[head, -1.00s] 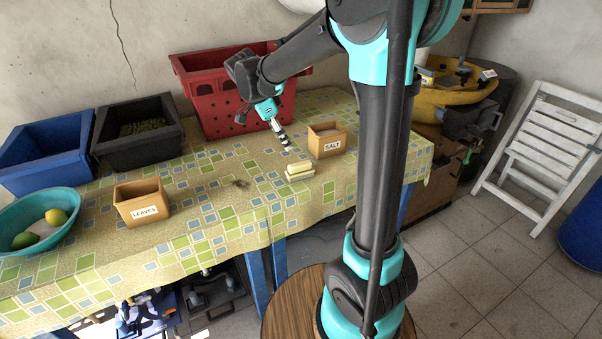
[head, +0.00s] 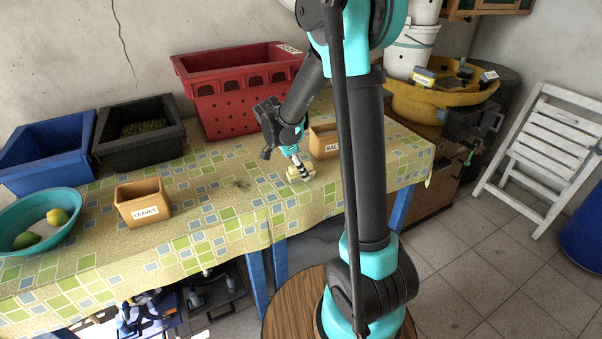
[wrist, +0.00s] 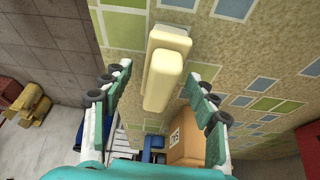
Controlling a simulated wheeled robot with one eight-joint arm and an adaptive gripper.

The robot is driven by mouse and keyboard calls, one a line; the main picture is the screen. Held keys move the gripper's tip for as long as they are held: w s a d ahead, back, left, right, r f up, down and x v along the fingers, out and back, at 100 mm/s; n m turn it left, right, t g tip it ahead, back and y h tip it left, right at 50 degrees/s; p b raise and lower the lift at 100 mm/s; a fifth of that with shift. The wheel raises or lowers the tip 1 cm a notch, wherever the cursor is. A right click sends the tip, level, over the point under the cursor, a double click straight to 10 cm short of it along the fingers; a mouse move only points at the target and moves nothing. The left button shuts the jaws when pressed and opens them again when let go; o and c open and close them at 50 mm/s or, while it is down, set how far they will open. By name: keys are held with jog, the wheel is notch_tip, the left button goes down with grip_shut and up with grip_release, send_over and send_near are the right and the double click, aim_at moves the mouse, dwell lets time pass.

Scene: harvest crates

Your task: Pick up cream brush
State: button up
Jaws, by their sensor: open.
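The cream brush (head: 293,175) lies on the tablecloth just in front of the orange SALT box (head: 320,135). My gripper (head: 303,171) is low over the brush and partly covers it in the head view. In the wrist view the cream brush (wrist: 162,78) is a long pale block, lying between the two spread fingers of my open gripper (wrist: 159,72). Gaps show on both sides of it, and the right finger is nearer. Whether a finger touches it cannot be told.
The SALT box also shows close by in the wrist view (wrist: 188,149). The LEAVES box (head: 140,207), teal bowl (head: 68,231), blue crate (head: 45,165), black crate (head: 140,158) and red crate (head: 235,105) stand on the table. The cloth left of the brush is clear.

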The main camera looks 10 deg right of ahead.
jog(key=shift+d+f, duration=0.2)
jog(key=shift+f, duration=0.4)
jog(key=c, duration=1.3)
jog(key=shift+o, duration=0.2)
jog(key=shift+r, duration=0.1)
notch_tip(320, 180, up, 20)
jog(key=o, duration=0.6)
jog(key=c, duration=0.4)
jog(key=shift+w, duration=0.1)
jog(key=shift+c, duration=0.3)
